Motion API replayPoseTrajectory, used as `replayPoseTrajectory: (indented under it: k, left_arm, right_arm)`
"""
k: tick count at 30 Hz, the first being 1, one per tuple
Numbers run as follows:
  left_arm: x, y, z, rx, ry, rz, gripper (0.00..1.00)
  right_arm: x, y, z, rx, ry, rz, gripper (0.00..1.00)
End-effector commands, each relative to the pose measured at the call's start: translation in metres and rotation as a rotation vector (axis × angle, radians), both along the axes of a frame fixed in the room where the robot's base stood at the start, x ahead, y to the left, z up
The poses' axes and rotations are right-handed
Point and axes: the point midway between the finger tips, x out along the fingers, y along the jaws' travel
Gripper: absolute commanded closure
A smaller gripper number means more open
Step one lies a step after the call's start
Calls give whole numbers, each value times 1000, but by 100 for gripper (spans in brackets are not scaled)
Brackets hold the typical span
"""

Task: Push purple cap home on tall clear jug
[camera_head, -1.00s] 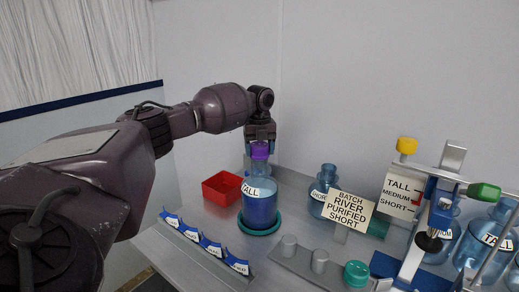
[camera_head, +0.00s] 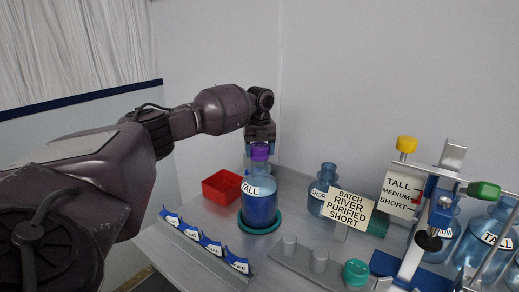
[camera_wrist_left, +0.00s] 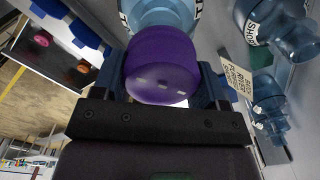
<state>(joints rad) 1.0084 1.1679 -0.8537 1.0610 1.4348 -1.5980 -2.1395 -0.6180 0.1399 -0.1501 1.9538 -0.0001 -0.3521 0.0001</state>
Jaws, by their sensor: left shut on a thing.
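The tall clear jug (camera_head: 260,204) is bluish, carries a TALL label and stands upright on a green round base (camera_head: 260,227). The purple cap (camera_head: 260,151) sits on top of its neck; whether it is fully seated I cannot tell. My left gripper (camera_head: 260,143) comes down from above at the jug's neck and is shut on the purple cap. In the left wrist view the cap (camera_wrist_left: 161,68) lies between the two fingers, with the jug's shoulder (camera_wrist_left: 160,14) beyond it. My right gripper is not in view.
A red tray (camera_head: 222,187) lies left of the jug, and a row of blue label holders (camera_head: 205,241) runs in front. A short jug (camera_head: 322,187), sign card (camera_head: 347,209), grey pegs with a green cap (camera_head: 356,272), and a stand (camera_head: 425,235) are to the right.

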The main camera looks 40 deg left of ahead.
Motion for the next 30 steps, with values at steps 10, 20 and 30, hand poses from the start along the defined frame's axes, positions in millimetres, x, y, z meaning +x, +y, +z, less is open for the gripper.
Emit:
replayPoseTrajectory:
  k: [10, 20, 30]
  left_arm:
    - [0, 0, -8, 0, 0, 0, 55]
    - [0, 0, -14, 0, 0, 0, 55]
    - [0, 0, -15, 0, 0, 0, 55]
  right_arm:
    - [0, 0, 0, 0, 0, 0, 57]
    - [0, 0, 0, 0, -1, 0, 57]
    - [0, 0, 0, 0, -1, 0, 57]
